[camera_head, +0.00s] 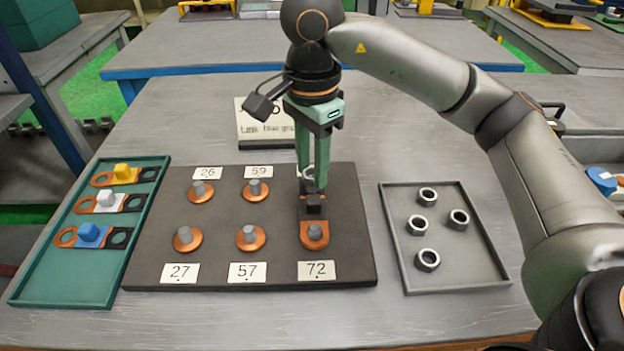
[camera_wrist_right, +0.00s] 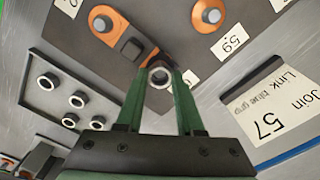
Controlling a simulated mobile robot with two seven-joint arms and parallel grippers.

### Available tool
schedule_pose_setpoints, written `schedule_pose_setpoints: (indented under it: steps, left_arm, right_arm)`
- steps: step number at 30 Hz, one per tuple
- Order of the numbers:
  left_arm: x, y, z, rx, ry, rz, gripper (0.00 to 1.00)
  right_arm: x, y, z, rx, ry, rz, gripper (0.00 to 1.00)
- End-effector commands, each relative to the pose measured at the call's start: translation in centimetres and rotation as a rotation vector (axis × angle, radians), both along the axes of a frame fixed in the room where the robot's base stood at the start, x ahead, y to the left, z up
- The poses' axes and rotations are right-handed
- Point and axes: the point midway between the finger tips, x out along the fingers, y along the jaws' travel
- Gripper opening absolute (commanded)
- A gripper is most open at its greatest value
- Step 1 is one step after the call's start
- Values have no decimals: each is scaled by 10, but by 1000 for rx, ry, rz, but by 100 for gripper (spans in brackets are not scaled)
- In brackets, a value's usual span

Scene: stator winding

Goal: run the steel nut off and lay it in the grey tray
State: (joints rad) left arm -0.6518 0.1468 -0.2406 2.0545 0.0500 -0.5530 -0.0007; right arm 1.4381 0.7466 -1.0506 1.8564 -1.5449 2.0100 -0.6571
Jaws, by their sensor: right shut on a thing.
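My right gripper (camera_head: 307,180) points down with its green fingers shut on a steel nut (camera_wrist_right: 160,77), a silver ring with an open middle. The nut also shows in the head view (camera_head: 308,173). It is at the far end of a copper link with a black block (camera_head: 313,206), on the dark board's right column. I cannot tell whether the nut still touches the stud below it. The link's near end sits around the stud at label 72 and shows no nut. The grey tray (camera_head: 465,262) lies right of the board and holds several steel nuts (camera_head: 427,260). My left gripper is not in view.
The dark board (camera_head: 215,270) carries several studs with copper rings and number labels. A green tray (camera_head: 60,285) at left holds yellow, white and blue links. A card (camera_head: 262,125) stands behind the board. Bare tabletop lies between board and grey tray.

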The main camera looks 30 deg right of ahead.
Motion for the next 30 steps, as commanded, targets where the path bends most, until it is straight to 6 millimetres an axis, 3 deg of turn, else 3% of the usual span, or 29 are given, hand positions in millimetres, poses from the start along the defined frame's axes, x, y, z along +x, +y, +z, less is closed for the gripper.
schedule_pose_setpoints:
  steps: [30]
  left_arm:
    - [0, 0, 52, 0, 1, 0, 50]
  right_arm:
    - [0, 0, 59, 0, 1, 0, 0]
